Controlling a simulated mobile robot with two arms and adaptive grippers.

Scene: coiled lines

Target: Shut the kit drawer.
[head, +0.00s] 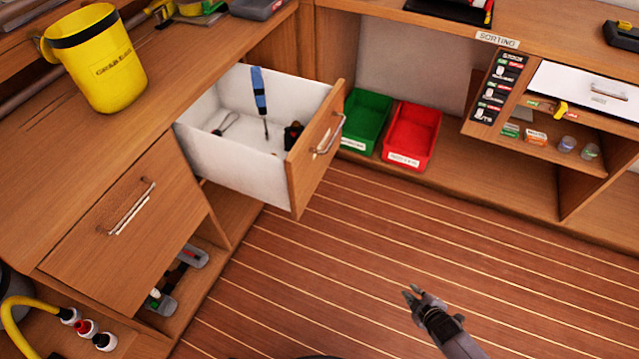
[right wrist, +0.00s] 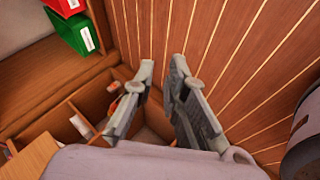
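The kit drawer (head: 240,150) stands pulled out from the left bench in the head view. It has white inner walls and a wooden front (head: 315,150) with a metal handle (head: 328,136). A blue-handled screwdriver (head: 260,92), a small metal tool (head: 226,124) and a dark object (head: 293,136) lie inside. My right gripper (head: 412,292) is over the floor at the lower middle, below and right of the drawer, not touching it. In the right wrist view its two fingers (right wrist: 165,85) are apart with nothing between them. My left gripper is not in view.
A closed drawer (head: 130,215) sits left of the open one. A yellow bucket (head: 100,65) stands on the left bench top. Green (head: 365,120) and red (head: 411,135) bins are on the low shelf behind. The striped floor in front is clear.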

